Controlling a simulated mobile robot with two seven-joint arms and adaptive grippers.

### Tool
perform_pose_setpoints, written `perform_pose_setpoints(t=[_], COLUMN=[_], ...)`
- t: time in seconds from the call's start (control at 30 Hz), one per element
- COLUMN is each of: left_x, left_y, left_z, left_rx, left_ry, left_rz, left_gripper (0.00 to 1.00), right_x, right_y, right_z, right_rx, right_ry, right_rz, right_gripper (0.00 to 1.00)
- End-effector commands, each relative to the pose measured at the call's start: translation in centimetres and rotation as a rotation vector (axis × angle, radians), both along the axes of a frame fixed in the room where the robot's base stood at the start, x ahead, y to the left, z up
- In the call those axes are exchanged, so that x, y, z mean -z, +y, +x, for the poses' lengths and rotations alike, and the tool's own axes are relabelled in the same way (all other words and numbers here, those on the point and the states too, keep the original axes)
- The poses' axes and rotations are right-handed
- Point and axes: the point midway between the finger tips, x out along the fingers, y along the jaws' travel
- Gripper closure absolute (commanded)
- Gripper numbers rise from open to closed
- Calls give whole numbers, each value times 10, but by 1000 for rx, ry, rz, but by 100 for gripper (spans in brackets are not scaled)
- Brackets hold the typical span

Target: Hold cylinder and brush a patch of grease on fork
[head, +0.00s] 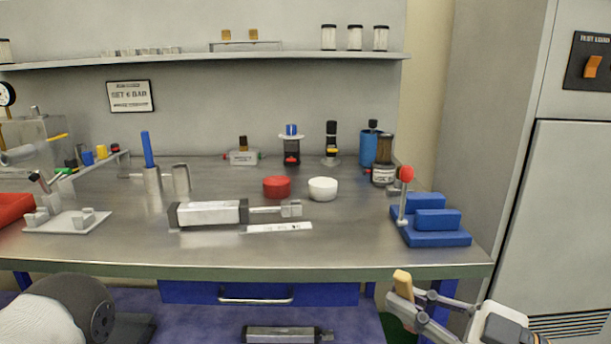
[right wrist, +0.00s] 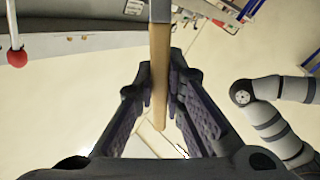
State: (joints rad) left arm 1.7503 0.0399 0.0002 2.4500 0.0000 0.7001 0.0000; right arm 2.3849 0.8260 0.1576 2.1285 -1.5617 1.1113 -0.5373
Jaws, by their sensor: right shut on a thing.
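A silver pneumatic cylinder (head: 212,213) lies on the bench with dark end caps. Its rod points right and ends in a grey fork (head: 291,208). A red tub (head: 277,187) and a white tub (head: 323,188) stand behind the fork; I cannot tell which holds grease. My right gripper (head: 412,305) is low at the front right, in front of the bench edge and away from the cylinder. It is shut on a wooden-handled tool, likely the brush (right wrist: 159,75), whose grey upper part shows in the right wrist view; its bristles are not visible. My left gripper is out of view.
A blue fixture (head: 436,240) with a red-knobbed lever (head: 406,174) stands at the bench's right end. A white strip (head: 280,228) lies before the fork. A white tray (head: 60,224) is at left. The bench front between strip and fixture is clear.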

Motion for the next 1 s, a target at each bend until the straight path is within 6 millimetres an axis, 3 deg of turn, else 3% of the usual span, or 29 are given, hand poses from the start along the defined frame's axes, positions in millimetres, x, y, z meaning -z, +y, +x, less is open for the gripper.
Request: perform_pose_setpoints(t=[0.1, 0.3, 0.47, 0.53, 1.0], left_x=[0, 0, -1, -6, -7], left_y=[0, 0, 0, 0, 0], left_z=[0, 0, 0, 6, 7], left_rx=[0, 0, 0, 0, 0], left_ry=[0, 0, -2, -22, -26], left_rz=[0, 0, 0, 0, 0], left_gripper=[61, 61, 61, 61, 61], right_x=[40, 79, 74, 63, 61], right_y=[-19, -37, -37, -36, -36], right_z=[-35, -70, -67, -67, -66], right_rx=[2, 1, 3, 0, -1], right_ry=[7, 7, -4, -23, -26], right_rz=[0, -2, 0, -2, -2], right_gripper=[100, 100, 100, 100, 100])
